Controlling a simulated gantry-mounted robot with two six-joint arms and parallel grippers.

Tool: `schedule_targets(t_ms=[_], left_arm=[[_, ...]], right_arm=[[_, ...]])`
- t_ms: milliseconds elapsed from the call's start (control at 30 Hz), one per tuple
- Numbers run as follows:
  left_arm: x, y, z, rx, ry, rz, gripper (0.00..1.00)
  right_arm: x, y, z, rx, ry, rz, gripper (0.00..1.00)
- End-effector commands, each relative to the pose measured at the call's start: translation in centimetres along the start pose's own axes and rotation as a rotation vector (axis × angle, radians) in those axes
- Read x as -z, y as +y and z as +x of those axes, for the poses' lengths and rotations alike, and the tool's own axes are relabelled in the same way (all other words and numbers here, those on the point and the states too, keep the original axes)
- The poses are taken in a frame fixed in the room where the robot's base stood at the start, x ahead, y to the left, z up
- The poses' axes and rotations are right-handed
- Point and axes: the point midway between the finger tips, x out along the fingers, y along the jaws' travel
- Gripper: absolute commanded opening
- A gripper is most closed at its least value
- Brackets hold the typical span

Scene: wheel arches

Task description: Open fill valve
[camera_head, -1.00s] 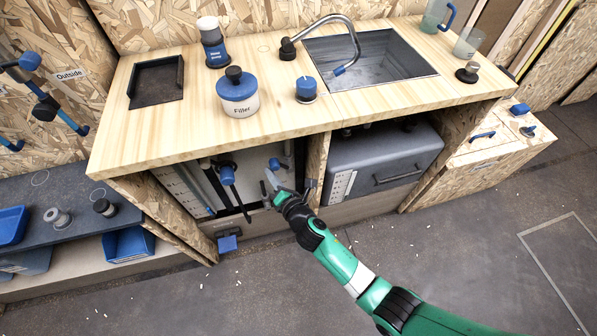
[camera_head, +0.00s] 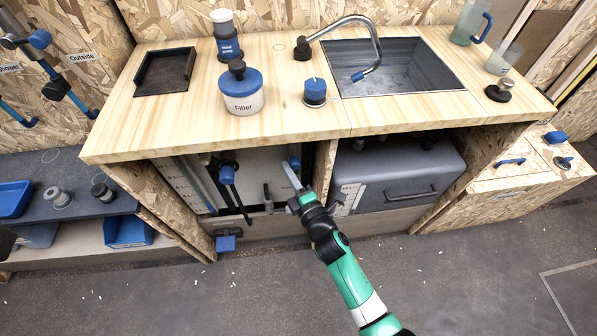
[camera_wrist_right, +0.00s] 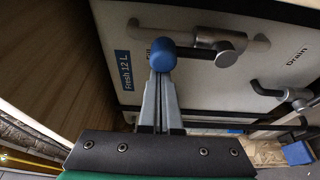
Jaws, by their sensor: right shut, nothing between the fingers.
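In the wrist view a blue knob (camera_wrist_right: 163,55) sits on a pipe with a grey metal valve fitting (camera_wrist_right: 225,45), on the pale tank front (camera_wrist_right: 200,85) marked "Fresh 12 L" and "Drain". I cannot read a "fill" label. My right gripper (camera_wrist_right: 160,88) is shut and empty, its fingertips right at the blue knob; I cannot tell whether they touch it. In the head view the right gripper (camera_head: 288,170) reaches into the left bay under the counter, beside the blue knob (camera_head: 294,162).
The wooden counter (camera_head: 420,112) overhangs the bay. A divider stands right of the gripper, with a grey tank (camera_head: 400,175) beyond it. Another blue-handled fitting (camera_head: 227,172) hangs to the left.

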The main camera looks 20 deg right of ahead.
Motion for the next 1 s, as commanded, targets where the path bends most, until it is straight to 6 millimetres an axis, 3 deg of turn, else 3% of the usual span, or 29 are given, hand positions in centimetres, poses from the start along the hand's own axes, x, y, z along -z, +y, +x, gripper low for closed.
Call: schedule_targets(t_ms=[667, 767, 900, 1000], left_arm=[[-0.5, 0.5, -0.2, -0.008, 0.0, -0.009, 0.5], [-1.1, 0.3, -0.8, -0.007, 0.0, -0.009, 0.5], [-2.7, -0.5, -2.6, -0.005, 0.0, -0.008, 0.5], [-0.6, -1.4, 0.0, -0.007, 0.001, -0.002, 0.5]], right_arm=[[0.0, 0.0, 0.0, -0.009, 0.001, 0.023, 0.0], [0.7, -0.3, 0.3, -0.01, 0.002, 0.022, 0.0], [3.3, -0.8, 1.1, -0.012, 0.005, 0.022, 0.0], [4.3, 0.8, -0.8, -0.007, 0.002, 0.026, 0.0]])
